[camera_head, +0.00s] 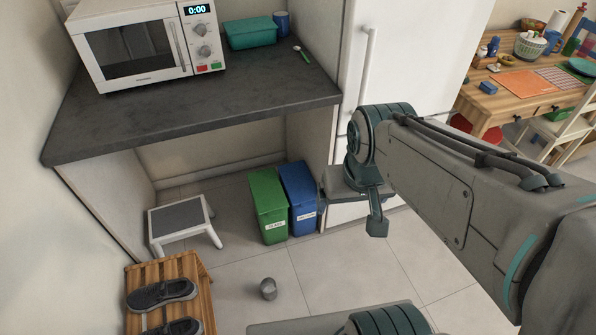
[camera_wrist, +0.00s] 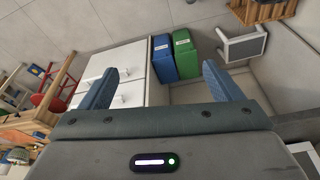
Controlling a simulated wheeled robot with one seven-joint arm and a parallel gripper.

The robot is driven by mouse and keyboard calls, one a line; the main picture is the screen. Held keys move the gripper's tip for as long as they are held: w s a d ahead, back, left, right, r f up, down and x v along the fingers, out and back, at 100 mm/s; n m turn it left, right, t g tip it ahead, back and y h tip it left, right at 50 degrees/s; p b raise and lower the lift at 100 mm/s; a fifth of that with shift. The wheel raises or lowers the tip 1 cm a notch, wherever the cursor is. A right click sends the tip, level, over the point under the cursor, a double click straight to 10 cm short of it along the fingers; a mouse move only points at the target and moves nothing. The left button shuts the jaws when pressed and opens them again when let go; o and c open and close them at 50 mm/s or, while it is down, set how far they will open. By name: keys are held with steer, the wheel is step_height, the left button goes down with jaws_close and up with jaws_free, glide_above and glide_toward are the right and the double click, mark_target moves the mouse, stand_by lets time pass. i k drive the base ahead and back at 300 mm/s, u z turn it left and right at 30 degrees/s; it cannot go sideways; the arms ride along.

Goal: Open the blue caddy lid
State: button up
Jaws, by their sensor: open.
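The blue caddy (camera_head: 304,213) stands upright on the floor under the counter, with a white label on its front. Its lid (camera_head: 296,177) looks shut. The caddy also shows in the wrist view (camera_wrist: 163,60), upside down and beyond the space between my fingers. My gripper (camera_head: 350,208) is open and empty, to the right of the caddy in the head view and apart from it. Part of my gripper overlaps the caddy's right edge in that view. Both fingers show spread in the wrist view (camera_wrist: 159,70).
A green caddy (camera_head: 268,208) stands close on the left of the blue one.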

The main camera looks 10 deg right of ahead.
mark_target(300, 187)
steer(key=k, duration=0.3)
steer(key=z, duration=0.8)
steer(key=i, duration=1.1)
steer(key=u, duration=0.1)
